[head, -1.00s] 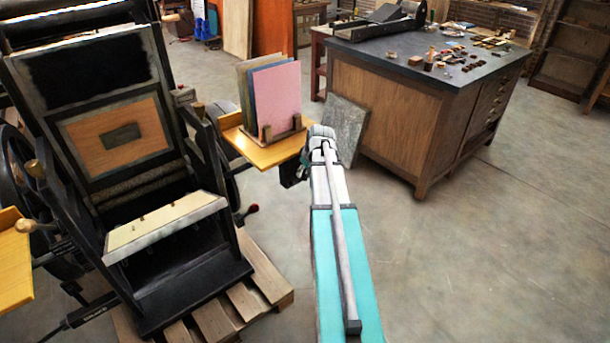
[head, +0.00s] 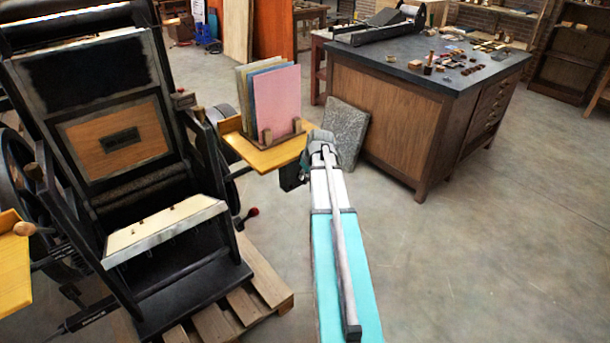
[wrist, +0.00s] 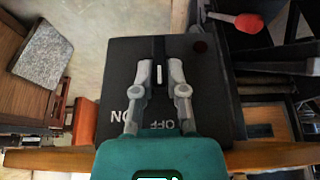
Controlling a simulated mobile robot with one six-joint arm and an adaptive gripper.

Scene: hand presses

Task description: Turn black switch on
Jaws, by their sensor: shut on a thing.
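The black switch (wrist: 159,73) is a small dark lever with a white mark, on the face of a black box (wrist: 118,70). The box carries white ON and OFF lettering, upside down in the wrist view. ON is at the lower left and OFF is at the lower middle. My gripper (wrist: 160,72) is shut on the switch, with a fingertip on each side of it. In the head view a dark box (head: 290,178) shows under the yellow shelf; my arm hides the gripper and the switch there.
The yellow shelf (head: 262,155) holds several coloured boards (head: 276,100). The large black press (head: 115,140) stands on a wooden pallet (head: 262,300) at left. A red-ended handle (wrist: 249,22) is near the box. A wooden cabinet (head: 400,125) stands behind; the floor at right is clear.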

